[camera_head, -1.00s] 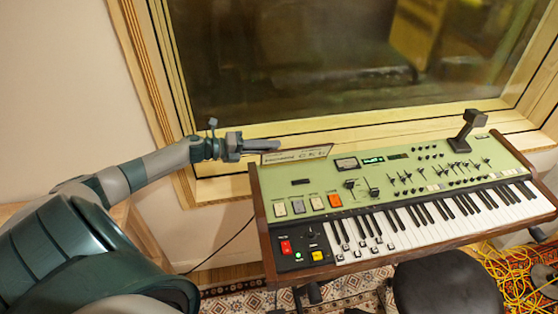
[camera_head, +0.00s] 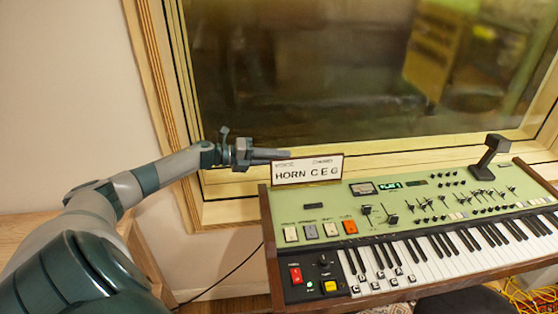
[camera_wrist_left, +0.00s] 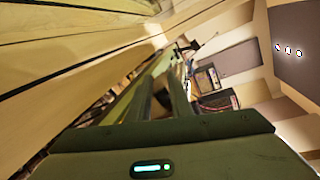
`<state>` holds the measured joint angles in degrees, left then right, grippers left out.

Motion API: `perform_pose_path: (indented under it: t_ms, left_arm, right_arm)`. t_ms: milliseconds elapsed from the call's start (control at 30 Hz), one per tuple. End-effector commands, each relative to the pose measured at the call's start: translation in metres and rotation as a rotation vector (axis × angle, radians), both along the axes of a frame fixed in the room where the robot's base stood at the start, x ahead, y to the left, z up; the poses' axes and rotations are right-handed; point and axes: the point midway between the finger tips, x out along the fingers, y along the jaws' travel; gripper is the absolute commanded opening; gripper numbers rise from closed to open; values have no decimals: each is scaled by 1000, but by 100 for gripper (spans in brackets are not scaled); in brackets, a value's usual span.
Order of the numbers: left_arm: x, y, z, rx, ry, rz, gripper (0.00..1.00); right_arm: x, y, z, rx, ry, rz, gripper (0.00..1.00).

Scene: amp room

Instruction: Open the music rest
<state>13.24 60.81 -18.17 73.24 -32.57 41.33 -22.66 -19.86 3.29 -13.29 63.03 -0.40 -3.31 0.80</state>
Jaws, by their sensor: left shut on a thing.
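The music rest (camera_head: 307,170) is a flat cream panel with a dark frame at the back left of the green keyboard (camera_head: 350,206). It stands raised, its face toward me, and reads "HORN C E G". My left gripper (camera_head: 280,154) reaches in from the left at the rest's top left edge and is shut on it. The contact itself is small and partly hidden in the head view. In the left wrist view the two fingers (camera_wrist_left: 170,85) point away, close together. My right gripper is not in view.
A window with a wooden sill (camera_head: 400,157) is close behind the keyboard. A dark lamp-like piece (camera_head: 489,155) stands at its back right. Buttons, sliders and keys fill the top in front of the rest. A black cable (camera_head: 222,270) hangs at the left.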

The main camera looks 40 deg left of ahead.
Motion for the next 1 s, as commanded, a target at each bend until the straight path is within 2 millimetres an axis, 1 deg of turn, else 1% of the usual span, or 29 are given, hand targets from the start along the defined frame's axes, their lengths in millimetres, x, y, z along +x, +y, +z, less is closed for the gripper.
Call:
perform_pose_path:
  t_ms: [33, 300, 333, 367, 400, 1000]
  left_arm:
    - [-3, -1, -11, 8, 15, -1, 0]
    - [-4, -2, -14, 8, 18, -3, 0]
    - [-4, -2, -14, 8, 19, -4, 24]
    - [-4, -2, -14, 7, 18, -4, 31]
    - [-4, -2, -14, 7, 18, -4, 36]
    - [-2, -2, -6, 3, 9, -5, 36]
  right_arm:
    - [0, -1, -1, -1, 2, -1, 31]
    - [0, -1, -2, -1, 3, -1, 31]
    - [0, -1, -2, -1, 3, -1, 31]
    - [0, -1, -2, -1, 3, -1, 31]
    - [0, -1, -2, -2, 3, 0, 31]
    - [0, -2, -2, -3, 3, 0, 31]
